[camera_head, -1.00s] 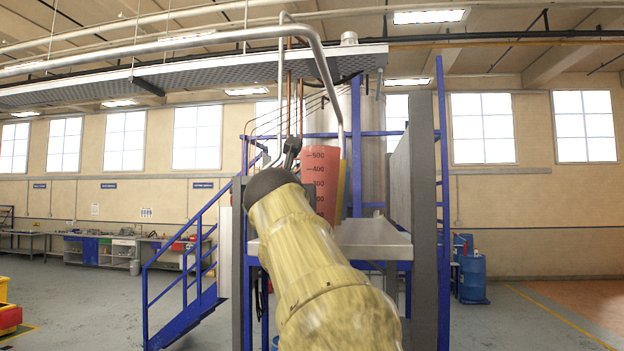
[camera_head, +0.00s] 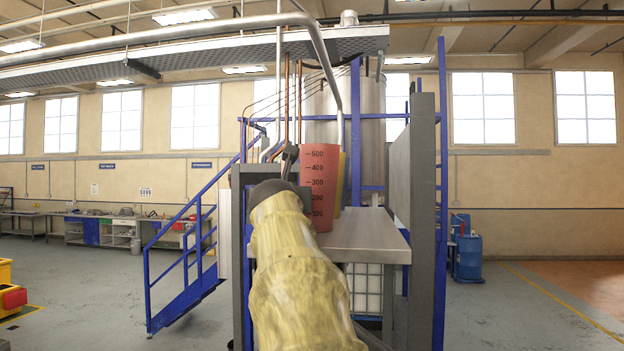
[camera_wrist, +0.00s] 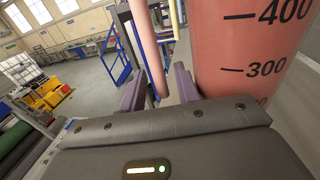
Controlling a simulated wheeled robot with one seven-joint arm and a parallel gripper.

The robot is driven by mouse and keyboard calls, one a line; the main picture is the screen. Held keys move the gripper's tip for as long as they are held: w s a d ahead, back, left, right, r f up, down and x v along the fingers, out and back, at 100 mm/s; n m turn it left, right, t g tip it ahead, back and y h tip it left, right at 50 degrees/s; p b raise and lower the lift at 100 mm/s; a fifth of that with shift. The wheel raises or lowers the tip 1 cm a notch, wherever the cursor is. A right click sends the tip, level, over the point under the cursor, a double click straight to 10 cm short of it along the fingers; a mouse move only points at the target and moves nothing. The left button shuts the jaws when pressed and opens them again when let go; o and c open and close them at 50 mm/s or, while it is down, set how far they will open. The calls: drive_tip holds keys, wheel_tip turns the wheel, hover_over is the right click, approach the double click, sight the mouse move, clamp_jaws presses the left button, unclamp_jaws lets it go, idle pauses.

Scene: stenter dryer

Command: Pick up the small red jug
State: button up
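The red jug (camera_head: 321,170), with black marks up to 500, stands upright on a grey metal table (camera_head: 362,240). My arm hides its lower left part in the head view. My gripper (camera_head: 290,155) is at the jug's left side there, partly hidden behind my own wrist. In the wrist view, the two fingers of my gripper (camera_wrist: 160,88) stand apart with nothing held between them. The red jug (camera_wrist: 247,52) fills the upper right there, beside the right finger. I cannot tell whether that finger touches it.
A yellow object (camera_head: 341,180) stands just behind the jug. Copper and grey pipes (camera_head: 298,100) rise close behind my gripper; a pinkish pipe (camera_wrist: 148,48) shows beyond the fingers. A grey upright panel (camera_head: 421,220) bounds the table's right. The table's front right is bare.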

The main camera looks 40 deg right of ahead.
drive_tip(key=shift+w+d, duration=0.1)
drive_tip(key=shift+d, duration=0.05)
drive_tip(key=shift+s, duration=0.2)
drive_tip(key=shift+w, duration=0.1)
drive_tip(key=shift+c, duration=0.4)
clamp_jaws()
drive_tip(key=shift+r, duration=0.1)
